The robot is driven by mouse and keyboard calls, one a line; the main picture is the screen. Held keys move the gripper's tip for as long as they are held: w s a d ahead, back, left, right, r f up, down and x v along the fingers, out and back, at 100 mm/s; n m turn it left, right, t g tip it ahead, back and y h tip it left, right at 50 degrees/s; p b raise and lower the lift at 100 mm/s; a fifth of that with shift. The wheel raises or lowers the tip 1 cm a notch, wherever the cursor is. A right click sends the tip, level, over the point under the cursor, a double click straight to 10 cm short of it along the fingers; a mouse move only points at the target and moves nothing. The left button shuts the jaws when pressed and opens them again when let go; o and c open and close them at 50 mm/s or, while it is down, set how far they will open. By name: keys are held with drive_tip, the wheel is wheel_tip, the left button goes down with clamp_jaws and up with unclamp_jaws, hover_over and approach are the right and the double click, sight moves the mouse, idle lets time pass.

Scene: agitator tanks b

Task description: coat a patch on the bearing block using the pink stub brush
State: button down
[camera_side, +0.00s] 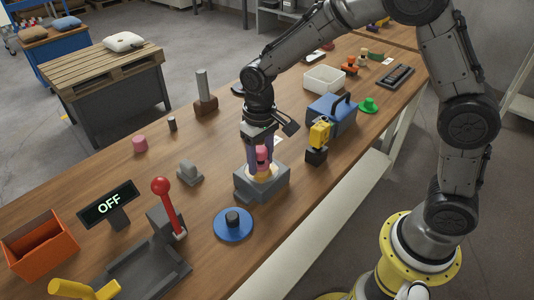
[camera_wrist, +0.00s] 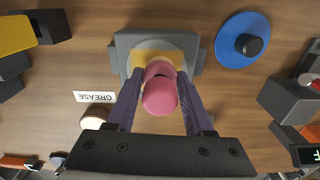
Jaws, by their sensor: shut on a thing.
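The pink stub brush (camera_wrist: 161,97) is gripped between the two purple fingers of my gripper (camera_wrist: 160,73). In the side view the pink brush (camera_side: 262,153) stands upright in my gripper (camera_side: 262,162), low over the grey bearing block (camera_side: 262,187). A tan-yellow area shows at the brush's lower end on the block's top. In the wrist view the bearing block (camera_wrist: 121,44) lies beyond the brush, with a yellow-tan patch (camera_wrist: 142,56) around its tip. The brush looks to be at or touching the block's top; the contact itself is hidden by the brush and fingers.
A blue disc with a black knob (camera_side: 233,224) lies close in front of the block. A yellow-and-black device (camera_side: 318,142) and a blue toolbox (camera_side: 332,115) stand to its right. A red-knobbed lever (camera_side: 168,200) and OFF display (camera_side: 108,205) are left. A GREASE label (camera_wrist: 94,97) lies nearby.

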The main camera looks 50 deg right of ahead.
drive_tip(key=a, duration=0.3)
drive_tip(key=shift+a, duration=0.15)
drive_tip(key=shift+d, duration=3.7)
drive_tip(key=shift+d+r, duration=0.1)
drive_tip(key=shift+r, duration=0.1)
wheel_tip(320, 180, up, 8)
drive_tip(key=shift+w+f, duration=0.1)
